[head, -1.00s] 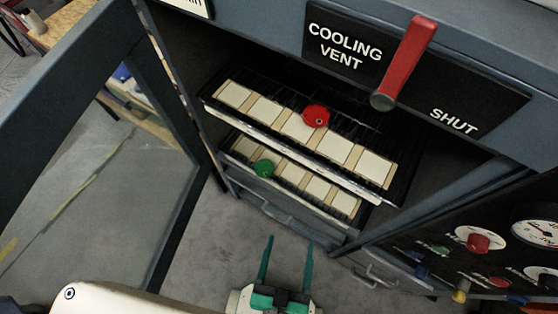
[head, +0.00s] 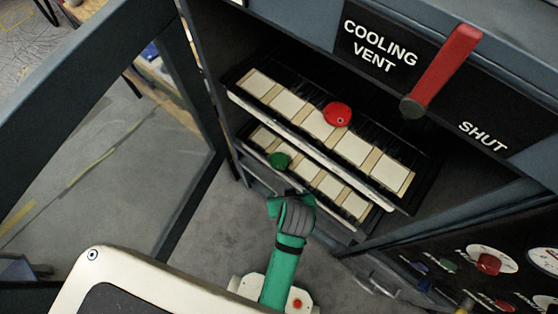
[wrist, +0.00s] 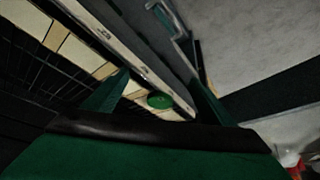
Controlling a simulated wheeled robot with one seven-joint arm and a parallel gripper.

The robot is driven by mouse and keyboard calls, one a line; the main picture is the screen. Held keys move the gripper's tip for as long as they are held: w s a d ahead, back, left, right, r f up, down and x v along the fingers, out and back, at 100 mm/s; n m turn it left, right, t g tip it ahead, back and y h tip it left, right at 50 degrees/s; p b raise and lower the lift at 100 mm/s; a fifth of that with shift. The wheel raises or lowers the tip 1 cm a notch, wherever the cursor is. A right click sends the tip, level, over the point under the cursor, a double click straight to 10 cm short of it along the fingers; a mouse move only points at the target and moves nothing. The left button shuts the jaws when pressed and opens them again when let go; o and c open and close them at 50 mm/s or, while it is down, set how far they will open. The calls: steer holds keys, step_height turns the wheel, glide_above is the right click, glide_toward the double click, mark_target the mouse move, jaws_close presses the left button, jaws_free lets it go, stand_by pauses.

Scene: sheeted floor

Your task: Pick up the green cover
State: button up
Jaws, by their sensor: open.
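The green cover (head: 279,160) is a small round knob-like piece. It sits near the left end of the lower rack (head: 256,133) inside the open cabinet. In the wrist view the green cover (wrist: 160,100) shows between my two green fingers, close to the white front edge of a rack. My gripper (head: 291,203) is open and empty, just in front of and below the lower rack in the head view. The wrist view also shows my gripper (wrist: 158,84) with its fingers apart. Whether the fingers touch the cover cannot be told.
A red cover (head: 337,114) sits on the upper rack (head: 262,107), which overhangs the lower one. The open glass door (head: 120,150) stands on the left. A red vent lever (head: 445,70) hangs above right. A control panel (head: 470,255) is at lower right.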

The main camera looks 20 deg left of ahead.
steer(key=r+g, duration=0.1)
glide_above(279, 160)
steer(key=s+d, duration=0.1)
steer(key=s, duration=0.2)
steer(key=shift+w+d+n, duration=0.2)
steer(key=shift+w+n, duration=0.05)
steer(key=shift+n, duration=0.15)
steer(key=shift+x, duration=2.5)
steer(key=c, duration=1.3)
